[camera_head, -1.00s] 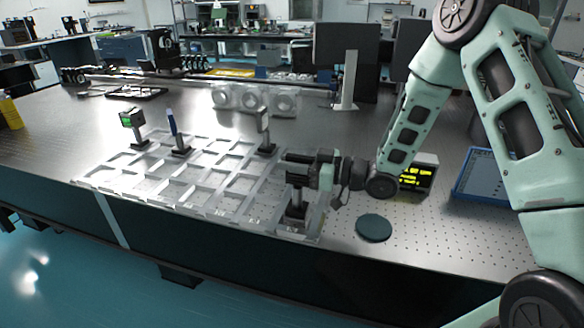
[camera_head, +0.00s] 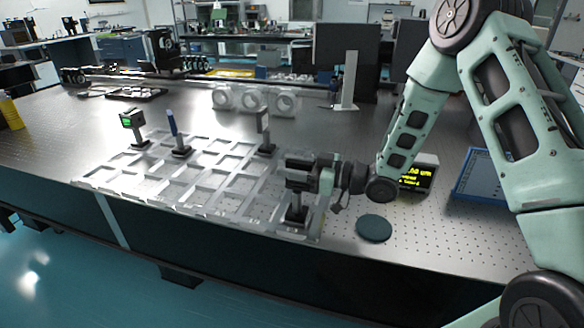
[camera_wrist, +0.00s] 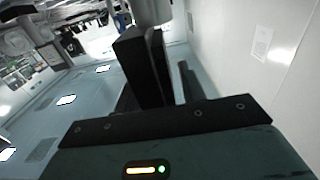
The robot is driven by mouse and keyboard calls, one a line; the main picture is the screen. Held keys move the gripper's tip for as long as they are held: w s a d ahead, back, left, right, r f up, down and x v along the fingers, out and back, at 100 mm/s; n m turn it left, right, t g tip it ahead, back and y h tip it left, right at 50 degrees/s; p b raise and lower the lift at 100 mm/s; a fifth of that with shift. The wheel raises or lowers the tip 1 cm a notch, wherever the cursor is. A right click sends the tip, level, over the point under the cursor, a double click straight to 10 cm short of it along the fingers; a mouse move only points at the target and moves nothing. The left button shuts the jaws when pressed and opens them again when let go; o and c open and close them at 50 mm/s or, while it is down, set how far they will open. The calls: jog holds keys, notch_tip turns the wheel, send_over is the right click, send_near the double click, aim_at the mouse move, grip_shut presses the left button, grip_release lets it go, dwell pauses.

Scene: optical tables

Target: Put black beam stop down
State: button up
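My gripper (camera_head: 299,172) is at the near right corner of the clear tray (camera_head: 185,207), reaching in from the right. It appears shut on the black beam stop (camera_head: 295,214), whose dark base and short post show below the fingers. The base is upright over the corner compartment; I cannot tell whether it touches the bottom. The fingers hide the upper part of the beam stop. In the wrist view the dark fingers (camera_wrist: 160,72) show close together, with a grey rounded piece at the top edge.
A green-screened device (camera_head: 132,127), a blue-handled piece (camera_head: 172,124) and a post-mounted optic (camera_head: 264,128) stand along the tray's far side. A dark round disc (camera_head: 374,228) lies right of the tray. A yellow-lettered display (camera_head: 418,178) and a blue box (camera_head: 484,180) stand farther right.

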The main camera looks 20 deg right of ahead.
jog(key=b+v, duration=0.1)
jog(key=v, duration=1.1)
jog(key=shift+b, duration=0.4)
